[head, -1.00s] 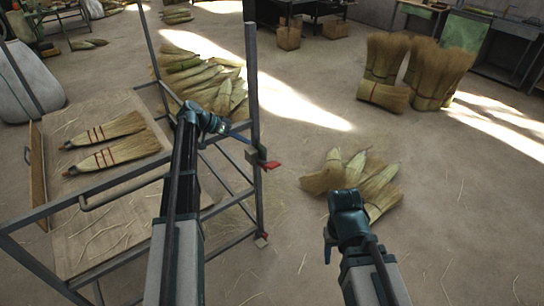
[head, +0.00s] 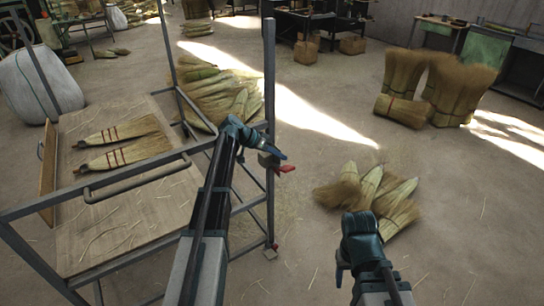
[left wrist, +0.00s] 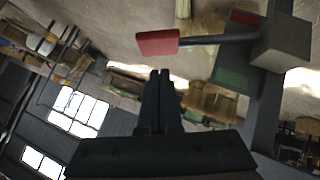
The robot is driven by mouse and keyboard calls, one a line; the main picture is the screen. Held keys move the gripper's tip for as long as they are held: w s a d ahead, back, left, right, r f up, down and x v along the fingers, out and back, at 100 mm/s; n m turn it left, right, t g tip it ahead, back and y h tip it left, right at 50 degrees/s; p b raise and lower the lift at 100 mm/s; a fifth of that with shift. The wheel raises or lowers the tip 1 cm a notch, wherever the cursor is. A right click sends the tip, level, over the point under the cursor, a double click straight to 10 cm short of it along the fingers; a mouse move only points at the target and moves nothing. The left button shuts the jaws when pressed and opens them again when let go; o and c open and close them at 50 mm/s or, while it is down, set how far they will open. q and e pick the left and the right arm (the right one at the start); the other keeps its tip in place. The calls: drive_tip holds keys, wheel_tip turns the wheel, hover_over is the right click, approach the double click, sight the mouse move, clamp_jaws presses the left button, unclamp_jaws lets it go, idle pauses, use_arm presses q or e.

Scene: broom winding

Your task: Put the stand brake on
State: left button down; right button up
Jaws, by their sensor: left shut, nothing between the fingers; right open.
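The stand (head: 100,186) is a grey metal frame on the left in the head view. Its brake is a red-ended lever (head: 287,169) on a grey block (head: 267,159) at the right post. In the left wrist view the red grip (left wrist: 157,42) sticks out left from the block (left wrist: 283,45), beside a plate with a green patch (left wrist: 232,77) and a red patch. My left gripper (head: 283,156) is shut and empty, just above the lever in the head view; its fingertips (left wrist: 162,72) appear just below the red grip, apart from it. My right gripper (head: 341,273) is open, away from the stand.
Two brooms (head: 122,142) lie on the stand's wooden board (head: 140,217). A small broom pile (head: 368,194) lies on the floor near my right arm. A larger pile (head: 218,92) lies behind the stand. Upright bundles (head: 448,88) stand at right.

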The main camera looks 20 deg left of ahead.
sight(287, 167)
use_arm(q)
drive_tip(key=shift+s+d+f+b, duration=0.2)
drive_tip(key=shift+f+b, duration=0.2)
drive_tip(key=shift+f, duration=0.2)
drive_tip(key=shift+s+d+f+b, duration=0.2)
drive_tip(key=shift+f+b, duration=0.15)
drive_tip(key=shift+f, duration=0.2)
drive_tip(key=shift+d, duration=0.1)
drive_tip(key=shift+s+d+f+b, duration=0.25)
drive_tip(key=shift+f+b, duration=0.05)
drive_tip(key=shift+f, duration=0.15)
wheel_tip(287, 167, down, 11)
drive_tip(key=s+d+m+t+y+b, duration=0.1)
drive_tip(key=m+t+y+b, duration=0.2)
drive_tip(key=b, duration=0.8)
drive_tip(key=shift+s+d+m+t+y, duration=0.15)
drive_tip(key=shift+d+m+t+y, duration=0.25)
drive_tip(key=shift+y, duration=0.8)
drive_tip(key=shift+a, duration=0.1)
